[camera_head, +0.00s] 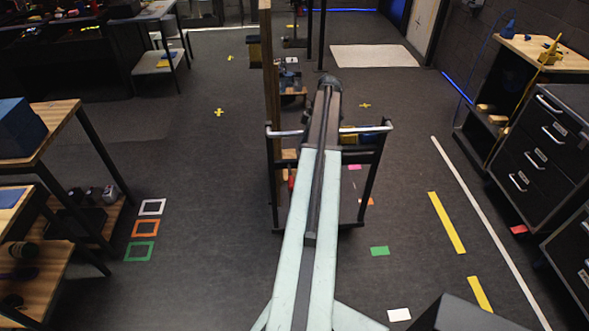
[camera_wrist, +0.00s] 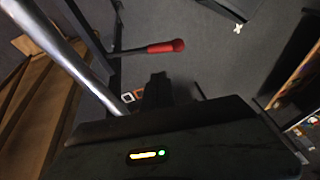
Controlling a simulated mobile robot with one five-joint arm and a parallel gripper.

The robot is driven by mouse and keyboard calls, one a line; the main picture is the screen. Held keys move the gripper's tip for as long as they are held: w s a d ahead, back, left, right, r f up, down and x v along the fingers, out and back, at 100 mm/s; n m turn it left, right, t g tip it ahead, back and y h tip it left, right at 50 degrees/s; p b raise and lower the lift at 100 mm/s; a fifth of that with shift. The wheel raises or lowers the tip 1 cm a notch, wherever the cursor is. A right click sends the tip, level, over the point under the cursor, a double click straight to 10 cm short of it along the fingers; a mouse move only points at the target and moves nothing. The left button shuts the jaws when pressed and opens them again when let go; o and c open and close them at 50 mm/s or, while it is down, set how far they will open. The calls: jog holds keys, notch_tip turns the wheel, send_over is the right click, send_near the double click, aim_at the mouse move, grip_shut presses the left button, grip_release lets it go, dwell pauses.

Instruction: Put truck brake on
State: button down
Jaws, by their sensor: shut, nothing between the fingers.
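The truck is a dark-framed cart (camera_head: 369,180) with silver handle bars, standing in the middle of the head view, partly covered by my arm. In the wrist view its silver bar (camera_wrist: 70,55) crosses the upper left. A lever with a red grip (camera_wrist: 165,46) sticks out to the right from the dark frame; I take it for the brake. A small red part (camera_head: 292,180) shows on the cart's left side in the head view. My gripper (camera_wrist: 158,84) is shut and empty, below the red grip in the picture, seemingly apart from it. In the head view its fingers are hard to make out.
A wooden-topped bench (camera_head: 50,122) stands at the left and a dark drawer cabinet (camera_head: 535,150) at the right. A tall wooden post (camera_head: 269,90) rises at the cart's left. Open floor with coloured markings lies on both sides of the cart.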

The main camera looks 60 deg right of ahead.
aim_at(291, 180)
jog(key=shift+s+d, duration=0.3)
jog(key=shift+s, duration=0.05)
jog(key=b+x, duration=0.8)
jog(key=x, duration=0.1)
jog(key=b+x, duration=0.4)
jog(key=shift+s+a+f+b, duration=0.2)
jog(key=shift+s+f+b, duration=0.1)
jog(key=shift+b, duration=0.05)
jog(key=shift+a+f, duration=0.15)
jog(key=shift+f, duration=0.05)
jog(key=shift+r, duration=0.1)
